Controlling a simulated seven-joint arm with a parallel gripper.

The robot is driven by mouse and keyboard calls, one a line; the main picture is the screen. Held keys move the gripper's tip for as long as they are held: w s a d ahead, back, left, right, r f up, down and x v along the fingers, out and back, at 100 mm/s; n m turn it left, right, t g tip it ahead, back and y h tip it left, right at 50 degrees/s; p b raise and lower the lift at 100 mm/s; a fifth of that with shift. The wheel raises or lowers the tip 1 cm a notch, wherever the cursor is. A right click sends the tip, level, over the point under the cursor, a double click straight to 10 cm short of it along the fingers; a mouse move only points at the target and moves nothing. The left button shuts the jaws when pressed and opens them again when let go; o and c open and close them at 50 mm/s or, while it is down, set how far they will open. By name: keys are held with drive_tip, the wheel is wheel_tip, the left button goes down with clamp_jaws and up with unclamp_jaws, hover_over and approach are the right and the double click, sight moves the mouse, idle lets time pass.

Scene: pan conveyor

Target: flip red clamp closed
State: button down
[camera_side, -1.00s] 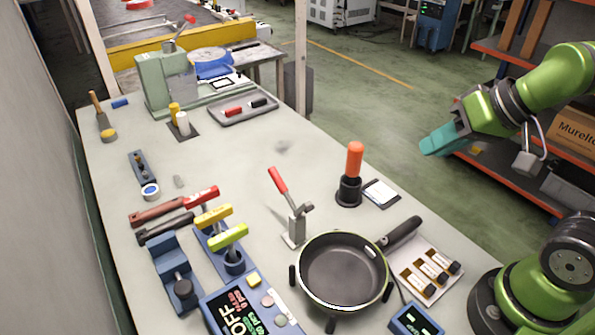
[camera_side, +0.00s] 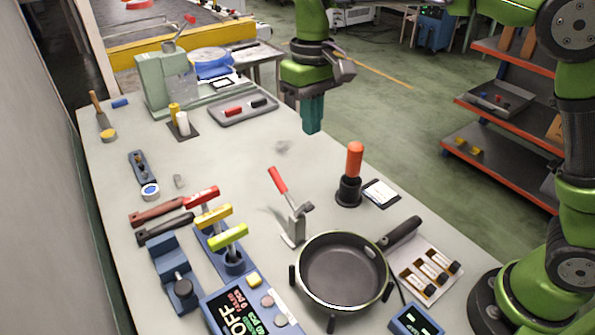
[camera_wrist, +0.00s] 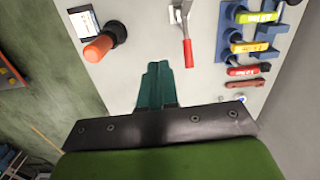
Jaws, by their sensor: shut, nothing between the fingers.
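The red clamp (camera_side: 294,214) stands on the table left of the pan, a grey metal base with a red-handled lever. In the side view its red handle (camera_side: 277,180) tilts up and to the left. In the wrist view the clamp's red handle (camera_wrist: 188,53) points toward my gripper, with the metal base near the top edge. My gripper (camera_side: 312,128) has teal fingers, shut and empty, pointing down above the table's far right edge, well apart from the clamp. The fingers also show in the wrist view (camera_wrist: 157,75).
A black pan (camera_side: 342,270) sits right of the clamp. An orange-handled tool (camera_side: 354,165) stands upright between gripper and pan. Tools with red, yellow and lime handles stand in a blue rack (camera_side: 233,263) on the left. Open table lies between the clamp and the grey tray (camera_side: 244,112).

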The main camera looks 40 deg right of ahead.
drive_tip(key=w+a+r+g, duration=0.1)
drive_tip(key=a+r+g, duration=0.1)
drive_tip(key=a, duration=0.3)
drive_tip(key=shift+w+a+r+m, duration=0.3)
drive_tip(key=shift+w+a, duration=0.05)
approach(303, 204)
drive_tip(key=w+f, duration=0.3)
drive_tip(key=shift+d+f, duration=0.1)
drive_tip(key=shift+f, duration=0.1)
drive_tip(key=s+f, duration=0.2)
drive_tip(key=shift+s, duration=0.25)
drive_tip(key=shift+s+f, duration=0.4)
drive_tip(key=shift+s, duration=0.15)
drive_tip(key=shift+s, duration=0.1)
drive_tip(key=shift+s, duration=0.2)
